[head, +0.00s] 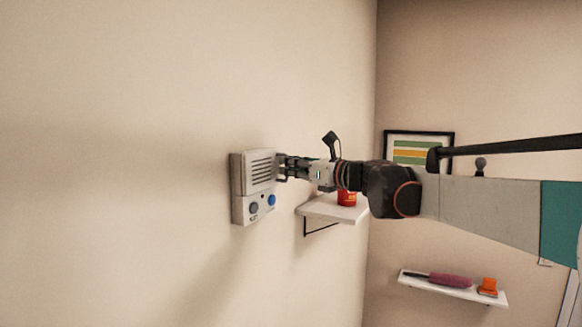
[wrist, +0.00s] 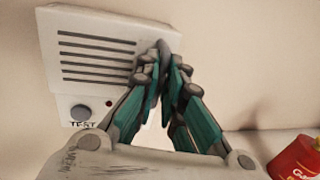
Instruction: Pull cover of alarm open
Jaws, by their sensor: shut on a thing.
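The alarm (head: 240,188) is a pale box on the wall with a slotted upper cover (head: 262,169), a grey button and a blue button below. In the wrist view the slotted cover (wrist: 90,60) fills the upper left, above a round grey button marked TEST (wrist: 80,113) and a small red light (wrist: 109,103). My gripper (head: 281,167) is at the cover's right edge. In the wrist view its fingertips (wrist: 163,50) are closed together on that edge. The fingers hide part of the cover's right side, and I cannot see whether the cover stands away from the box.
A white wall shelf (head: 325,210) with a red can (head: 347,198) is under my arm; the can also shows in the wrist view (wrist: 297,160). A lower shelf (head: 440,287) holds a purple-headed item and an orange item. A framed picture (head: 418,146) hangs behind my arm.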

